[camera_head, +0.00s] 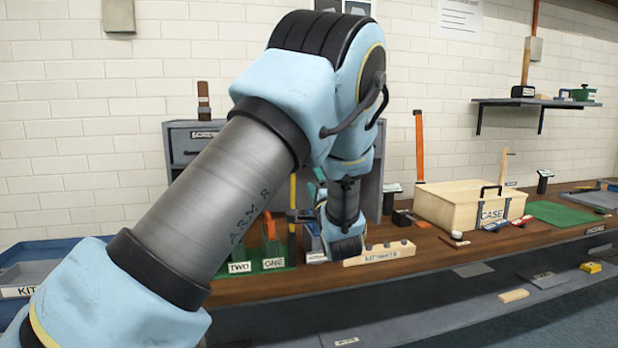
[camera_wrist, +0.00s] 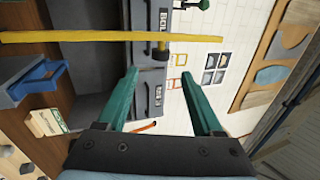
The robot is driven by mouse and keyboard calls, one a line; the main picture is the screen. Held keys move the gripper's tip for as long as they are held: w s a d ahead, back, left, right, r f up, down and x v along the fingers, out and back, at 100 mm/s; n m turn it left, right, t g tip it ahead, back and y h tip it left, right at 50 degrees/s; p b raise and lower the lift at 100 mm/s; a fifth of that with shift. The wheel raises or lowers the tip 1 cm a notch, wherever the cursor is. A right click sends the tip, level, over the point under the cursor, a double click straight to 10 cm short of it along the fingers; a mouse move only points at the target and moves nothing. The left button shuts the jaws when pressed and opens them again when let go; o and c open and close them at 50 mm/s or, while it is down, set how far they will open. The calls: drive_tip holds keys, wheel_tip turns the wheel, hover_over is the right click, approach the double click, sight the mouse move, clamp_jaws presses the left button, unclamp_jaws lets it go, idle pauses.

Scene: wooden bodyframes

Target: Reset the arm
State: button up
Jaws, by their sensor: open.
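My arm (camera_head: 205,190) reaches from the lower left of the head view up to a bent elbow, then down toward the bench. My gripper is mostly hidden behind the arm there. In the wrist view my gripper (camera_wrist: 159,62) shows two teal fingers spread wide apart. It is open, with nothing gripped between the fingers. A yellow bar (camera_wrist: 100,37) crosses the wrist view just past the fingertips; whether it touches them I cannot tell. The wrist view looks sideways at a grey cabinet (camera_wrist: 85,63), which stands behind my arm in the head view (camera_head: 187,146).
The wooden bench (camera_head: 440,255) holds a wooden case (camera_head: 455,203), a labelled wooden block (camera_head: 378,254) and green holders marked TWO and ONE (camera_head: 262,260). A blue kit tray (camera_head: 45,262) is at left. A wall shelf (camera_head: 540,102) is at right. Space above the bench's right side is open.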

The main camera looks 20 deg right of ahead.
drive_tip(key=shift+v, duration=0.9)
drive_tip(key=w+a+f+n+g, duration=0.2)
drive_tip(key=a+f+n+g, duration=0.1)
drive_tip(key=a, duration=0.4)
drive_tip(key=w+a+f+n+g+y, duration=0.1)
drive_tip(key=w+a+f+n+g, duration=0.1)
drive_tip(key=a+f+n+g, duration=0.3)
drive_tip(key=w+a+f+n+g, duration=0.1)
drive_tip(key=w+a+f+g, duration=0.1)
drive_tip(key=a, duration=0.6)
drive_tip(key=s+a+f+n+g+y, duration=0.1)
drive_tip(key=s+a+n+g, duration=0.3)
drive_tip(key=s+a, duration=0.7)
drive_tip(key=s+a+f+n+g+y, duration=0.2)
drive_tip(key=s+a+f+n+g, duration=0.2)
drive_tip(key=s+a, duration=0.7)
drive_tip(key=n+g, duration=0.1)
drive_tip(key=n, duration=0.1)
drive_tip(key=shift+s+f+n+g, duration=0.15)
drive_tip(key=shift+f+n+g, duration=0.05)
drive_tip(key=shift+n+g, duration=0.1)
